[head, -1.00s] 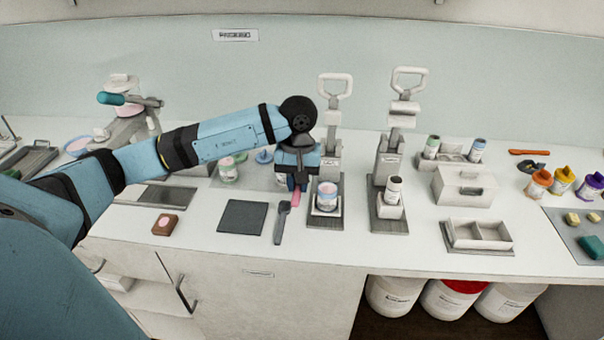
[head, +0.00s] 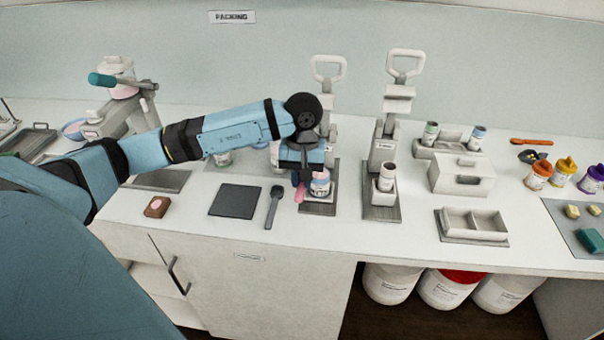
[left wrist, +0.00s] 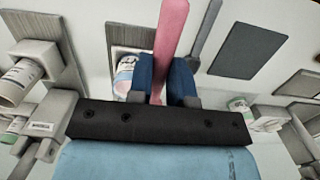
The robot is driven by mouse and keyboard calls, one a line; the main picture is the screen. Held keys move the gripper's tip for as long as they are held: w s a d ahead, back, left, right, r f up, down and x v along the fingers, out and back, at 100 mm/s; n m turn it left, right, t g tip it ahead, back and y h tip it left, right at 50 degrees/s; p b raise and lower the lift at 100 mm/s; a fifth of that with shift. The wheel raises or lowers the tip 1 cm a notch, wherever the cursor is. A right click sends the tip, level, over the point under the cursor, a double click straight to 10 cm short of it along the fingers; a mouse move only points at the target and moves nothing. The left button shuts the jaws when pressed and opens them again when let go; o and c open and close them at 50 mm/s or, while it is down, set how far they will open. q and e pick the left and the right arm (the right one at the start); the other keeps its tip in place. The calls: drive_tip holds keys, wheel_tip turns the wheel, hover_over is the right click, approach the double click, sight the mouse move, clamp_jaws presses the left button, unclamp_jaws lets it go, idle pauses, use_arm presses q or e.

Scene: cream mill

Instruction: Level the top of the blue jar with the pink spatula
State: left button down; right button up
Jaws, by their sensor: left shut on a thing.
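My left gripper (head: 300,180) points down and is shut on the pink spatula (head: 300,193). The spatula also shows in the left wrist view (left wrist: 171,35), running up from between the blue fingers (left wrist: 165,80). The blue-banded jar (head: 320,184) stands upright on the dark base of the left press, just right of the gripper. The gripper hides its top left part in the head view. The jar shows beside the fingers in the left wrist view (left wrist: 124,72). Whether the spatula touches the jar, I cannot tell. My right gripper is not in view.
A dark spatula-like tool (head: 273,206) lies left of the jar, beside a dark square mat (head: 235,201). The second press (head: 382,205) stands to the right with a jar on it. Other jars stand behind the gripper. The front counter edge is clear.

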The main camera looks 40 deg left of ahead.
use_arm(q)
drive_tip(key=shift+f+b, duration=0.45)
drive_tip(key=shift+f, duration=0.9)
drive_tip(key=shift+w+d+r, duration=0.1)
drive_tip(key=shift+w+d, duration=0.05)
drive_tip(key=shift+d, duration=0.05)
drive_tip(key=shift+w+d+p, duration=1)
drive_tip(key=shift+w+d, duration=0.55)
drive_tip(key=shift+d, duration=0.95)
drive_tip(key=shift+s+a+b, duration=0.35)
drive_tip(key=shift+s+a, duration=0.2)
drive_tip(key=shift+a, duration=0.4)
drive_tip(key=shift+s+a+b, duration=0.3)
drive_tip(key=shift+s+a, duration=0.3)
drive_tip(key=shift+a, duration=0.3)
drive_tip(key=shift+s+a+b, duration=0.35)
drive_tip(key=shift+s+a, duration=0.2)
drive_tip(key=shift+a, duration=0.4)
drive_tip(key=shift+d+r+p, duration=0.1)
drive_tip(key=shift+r+p, duration=0.5)
drive_tip(key=shift+r, duration=0.8)
drive_tip(key=shift+r+p, duration=0.35)
drive_tip(key=shift+r, duration=0.7)
